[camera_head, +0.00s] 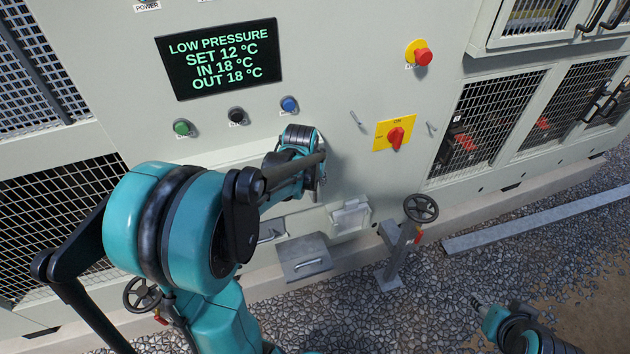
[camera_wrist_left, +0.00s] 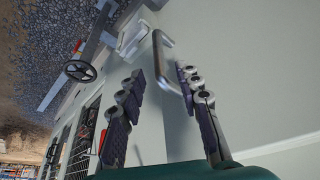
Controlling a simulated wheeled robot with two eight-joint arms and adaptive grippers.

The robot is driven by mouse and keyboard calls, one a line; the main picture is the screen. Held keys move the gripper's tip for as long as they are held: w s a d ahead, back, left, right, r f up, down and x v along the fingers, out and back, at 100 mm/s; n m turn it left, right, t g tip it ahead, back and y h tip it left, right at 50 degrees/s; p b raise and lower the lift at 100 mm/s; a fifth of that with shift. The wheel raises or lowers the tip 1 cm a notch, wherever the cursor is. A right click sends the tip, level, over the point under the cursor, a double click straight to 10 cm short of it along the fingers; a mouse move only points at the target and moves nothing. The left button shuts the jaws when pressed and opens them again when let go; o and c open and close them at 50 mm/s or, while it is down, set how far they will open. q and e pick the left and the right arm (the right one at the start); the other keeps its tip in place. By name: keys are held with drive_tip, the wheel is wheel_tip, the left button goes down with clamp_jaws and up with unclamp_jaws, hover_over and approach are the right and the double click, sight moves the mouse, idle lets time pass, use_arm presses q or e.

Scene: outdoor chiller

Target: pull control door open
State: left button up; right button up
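The control door appears to be the pale panel (camera_head: 330,85) with the dark display and buttons in the head view; I see no open gap. In the left wrist view a metal D-shaped handle (camera_wrist_left: 167,62) stands out from a pale panel (camera_wrist_left: 240,75). My left gripper (camera_wrist_left: 158,82) is open, its fingers on either side of part of the handle, which lies closer to the right-hand finger. I cannot tell if they touch. In the head view the left gripper (camera_head: 320,178) is at the panel, partly hidden by its arm. My right gripper (camera_head: 478,304) is low at the right, its fingers unclear.
A yellow switch plate (camera_head: 381,134) and a red stop button (camera_head: 423,56) sit right of the left gripper. Gravel ground (camera_head: 480,275) is open at the lower right.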

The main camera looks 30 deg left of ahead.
sight(314, 184)
use_arm(q)
drive_tip(key=b+x, duration=0.1)
drive_tip(key=x, duration=0.5)
clamp_jaws()
